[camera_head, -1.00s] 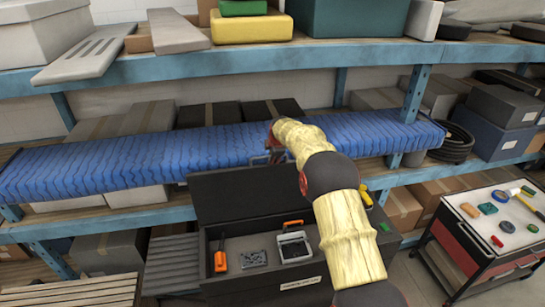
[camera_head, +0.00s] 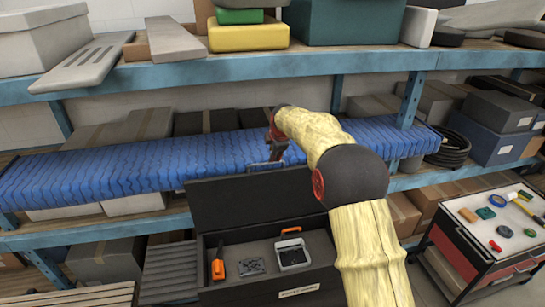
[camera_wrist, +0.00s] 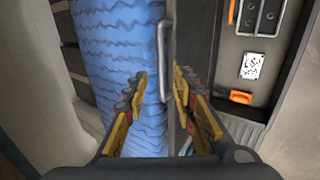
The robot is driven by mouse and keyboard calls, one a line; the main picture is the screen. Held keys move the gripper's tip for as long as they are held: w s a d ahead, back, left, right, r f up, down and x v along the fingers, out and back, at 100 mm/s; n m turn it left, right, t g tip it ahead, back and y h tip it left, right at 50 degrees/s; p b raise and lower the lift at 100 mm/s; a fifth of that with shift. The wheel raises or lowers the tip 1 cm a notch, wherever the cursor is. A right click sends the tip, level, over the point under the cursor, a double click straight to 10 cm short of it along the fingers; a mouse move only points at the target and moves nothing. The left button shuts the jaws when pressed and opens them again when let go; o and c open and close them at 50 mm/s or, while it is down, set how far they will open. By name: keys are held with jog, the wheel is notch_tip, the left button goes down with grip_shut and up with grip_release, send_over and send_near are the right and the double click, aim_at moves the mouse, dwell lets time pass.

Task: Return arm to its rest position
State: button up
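My gripper (camera_wrist: 160,82) is open and empty in the wrist view, with its yellow and black fingers apart on both sides of the picture's middle. A grey metal handle (camera_wrist: 162,50) shows ahead of the gap between them; I cannot tell whether they touch it. In the head view my gripper (camera_head: 277,150) hangs at the end of my bent, yellow-sleeved arm, just above the raised lid (camera_head: 240,205) of a dark toolbox. The toolbox (camera_head: 225,293) is open below, with an orange-handled tool (camera_head: 217,268) and other items inside. My arm covers its right part.
A blue ribbed roll (camera_head: 130,165) lies along the middle shelf right behind the lid. The blue upper shelf edge (camera_head: 220,68) crosses above my arm. A red and black tool cart (camera_head: 478,255) stands at the right. Boxes fill the shelves.

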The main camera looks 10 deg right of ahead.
jog(key=shift+r, duration=0.1)
dwell(0.3)
jog(key=s+f+m+b, duration=0.6)
jog(key=s+b, duration=0.2)
jog(key=s, duration=1.1)
jog(key=s+a+f+m+b, duration=0.1)
jog(key=s+f+m+b, duration=0.5)
jog(key=s, duration=1.3)
jog(key=s+f+m+g+b, duration=0.1)
jog(key=s+f+m+b, duration=0.5)
jog(key=s+b, duration=0.6)
jog(key=s+f, duration=0.1)
jog(key=s, duration=0.6)
jog(key=shift+s+a+f, duration=0.2)
jog(key=shift+s+a, duration=0.05)
jog(key=shift+a, duration=0.1)
jog(key=shift+o, duration=0.4)
jog(key=shift+r, duration=0.15)
